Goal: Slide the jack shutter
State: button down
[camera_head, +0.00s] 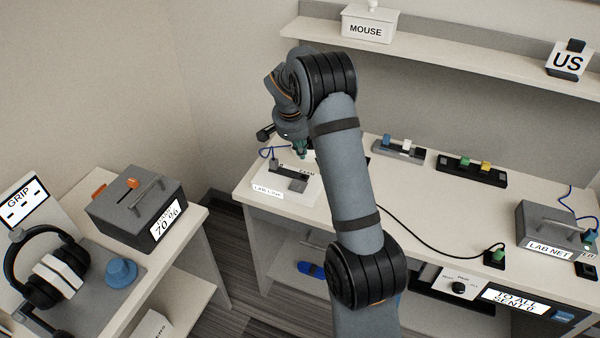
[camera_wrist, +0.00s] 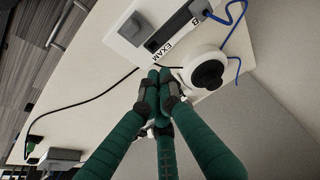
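A white jack box (camera_head: 283,192) with a front label, which seems to read LAB LINE, stands on the bench left of my arm. A dark grey piece that looks like its shutter (camera_head: 290,184) lies on its top. In the wrist view the box (camera_wrist: 125,38) shows the words EXAM and B, with the dark grey shutter (camera_wrist: 182,28) beside them. My gripper (camera_wrist: 160,76) has its green fingertips together, with nothing visible between them. They appear near the box's label edge; contact cannot be told. In the head view my gripper (camera_head: 303,152) is partly hidden.
A white round object with a black centre (camera_wrist: 207,72) and a blue cable (camera_wrist: 236,18) are close to my fingers. A black cable (camera_head: 430,236) crosses the bench. Blocks with coloured plugs (camera_head: 398,149) stand behind, and a grey LAB NET box (camera_head: 545,228) at right.

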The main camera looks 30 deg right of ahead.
jog(key=p, duration=0.2)
send_over(298, 173)
jog(key=s+d, duration=0.1)
jog(key=s, duration=0.1)
notch_tip(298, 173, down, 8)
jog(key=shift+s+a+f+p, duration=0.15)
jog(key=shift+s+a+p, duration=0.3)
jog(key=shift+s+a, duration=0.65)
jog(key=shift+s+a+f, duration=0.1)
jog(key=shift+s+a, duration=0.05)
jog(key=shift+a, duration=0.25)
